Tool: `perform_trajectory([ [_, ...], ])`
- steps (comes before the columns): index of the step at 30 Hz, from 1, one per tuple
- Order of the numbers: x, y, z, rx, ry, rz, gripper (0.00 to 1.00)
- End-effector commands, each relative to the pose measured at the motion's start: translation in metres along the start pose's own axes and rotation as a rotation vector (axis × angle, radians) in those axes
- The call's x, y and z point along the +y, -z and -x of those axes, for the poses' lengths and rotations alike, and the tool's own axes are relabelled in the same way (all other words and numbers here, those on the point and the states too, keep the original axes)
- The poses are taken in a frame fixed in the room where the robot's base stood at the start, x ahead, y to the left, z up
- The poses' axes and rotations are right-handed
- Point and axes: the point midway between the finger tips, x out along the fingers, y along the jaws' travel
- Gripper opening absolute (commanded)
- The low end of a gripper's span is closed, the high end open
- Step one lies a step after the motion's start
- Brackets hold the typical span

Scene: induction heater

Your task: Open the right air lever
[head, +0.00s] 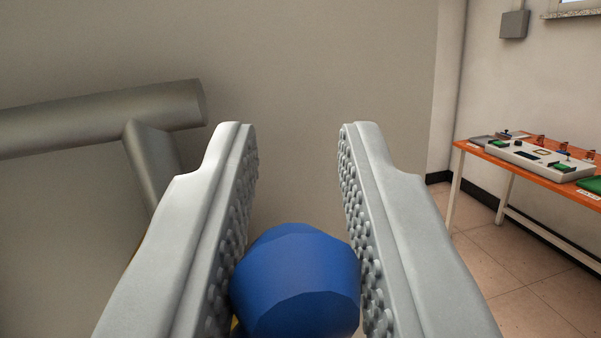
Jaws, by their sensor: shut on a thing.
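A blue rounded, faceted knob (297,283) sits low in the middle of the view, probably part of the air lever; the rest of it is hidden below the frame. My gripper (298,135) has its two grey studded fingers on either side of the knob. The inner pads touch the knob left and right, and the fingertips reach past it. A small bit of yellow shows beside the left finger and below the knob.
A grey metal pipe (100,118) with a branch going down is at the left, close to the left finger. A plain beige wall panel fills the background. An orange table (480,152) with a white device board (535,160) stands far right, with open tiled floor before it.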

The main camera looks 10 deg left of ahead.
Motion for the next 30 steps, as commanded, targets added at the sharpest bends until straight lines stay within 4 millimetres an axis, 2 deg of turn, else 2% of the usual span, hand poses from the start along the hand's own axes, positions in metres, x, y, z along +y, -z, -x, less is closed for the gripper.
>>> perform_trajectory([
  [15, -0.029, 0.011, 0.002, 0.088, 0.126, 0.436, 0.0],
  [30, -0.043, 0.011, 0.005, 0.13, 0.186, 0.643, 0.0],
])
